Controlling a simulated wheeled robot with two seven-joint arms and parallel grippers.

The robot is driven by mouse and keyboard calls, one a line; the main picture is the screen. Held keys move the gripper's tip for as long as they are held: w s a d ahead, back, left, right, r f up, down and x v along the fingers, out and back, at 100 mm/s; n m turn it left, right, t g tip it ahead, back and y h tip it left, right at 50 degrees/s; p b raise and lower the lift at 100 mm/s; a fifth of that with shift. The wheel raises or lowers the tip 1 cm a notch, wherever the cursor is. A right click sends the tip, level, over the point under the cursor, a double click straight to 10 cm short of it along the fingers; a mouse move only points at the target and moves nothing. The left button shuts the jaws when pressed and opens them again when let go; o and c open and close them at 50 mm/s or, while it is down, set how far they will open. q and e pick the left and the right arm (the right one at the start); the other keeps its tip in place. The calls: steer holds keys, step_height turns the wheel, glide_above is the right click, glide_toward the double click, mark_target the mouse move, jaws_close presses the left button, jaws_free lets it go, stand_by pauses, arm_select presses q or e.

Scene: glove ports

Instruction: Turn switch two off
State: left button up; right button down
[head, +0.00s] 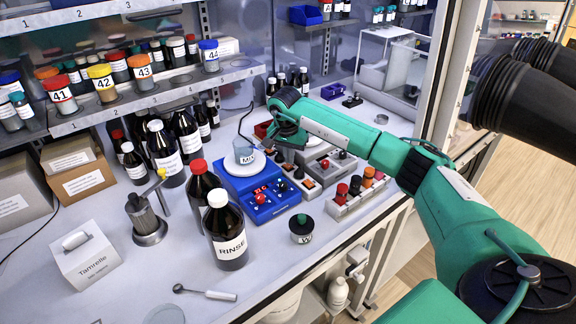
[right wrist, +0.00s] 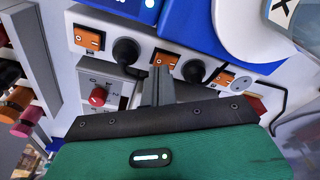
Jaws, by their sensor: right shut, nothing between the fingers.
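I cannot read which is number two, nor tell whether each is on or off. My right gripper (head: 284,152) is over the strip in the head view, hiding part of it. In the right wrist view its shut, empty fingers (right wrist: 158,80) point at the middle switch, very near it; contact cannot be told. My left gripper is not in view.
A blue hotplate (head: 238,186) with a white dish stands beside the strip. A grey box with a red knob (right wrist: 97,96) is close to my fingers. A rack of coloured caps (head: 353,190) is at the right. Bottles (head: 226,236) crowd the left side.

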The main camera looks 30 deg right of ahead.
mark_target(290, 167)
steer(key=shift+f+b, duration=0.55)
steer(key=shift+f, duration=0.25)
stand_by(0.9)
steer(key=shift+r+p, duration=1.85)
steer(key=shift+r, duration=1.7)
steer(key=shift+s+f, duration=0.1)
steer(key=shift+f, duration=0.05)
